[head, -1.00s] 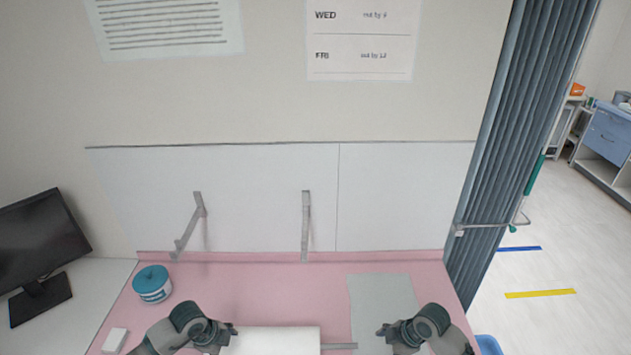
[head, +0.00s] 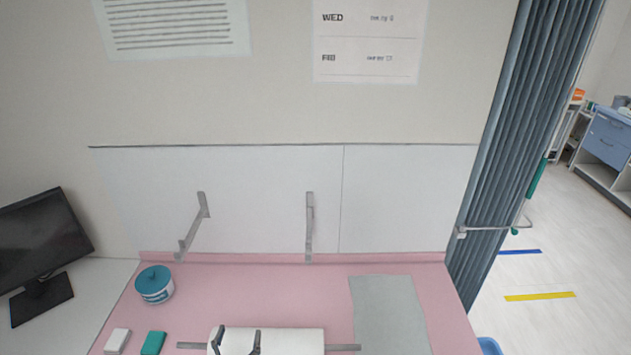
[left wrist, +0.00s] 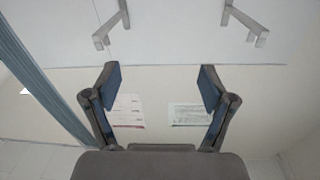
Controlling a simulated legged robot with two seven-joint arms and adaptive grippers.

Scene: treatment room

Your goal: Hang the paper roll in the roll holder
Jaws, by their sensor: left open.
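The white paper roll (head: 290,341) lies level on the pink counter at the bottom edge of the head view. Grey rod ends stick out on both sides. The roll holder is two grey wall brackets, a left one (head: 193,228) and a right one (head: 309,228), both empty. They also show at the top of the left wrist view (left wrist: 113,25). My left gripper (head: 238,340) is open, its fingers overlapping the roll's left part in the picture. In the wrist view its fingers (left wrist: 160,85) are apart with nothing between them. My right gripper is out of view.
A white tub with a teal lid (head: 154,284), a white box (head: 117,341) and a green box (head: 153,343) stand on the counter's left. A grey sheet (head: 390,315) lies at right. A monitor (head: 40,245) stands far left; a curtain (head: 510,150) hangs right.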

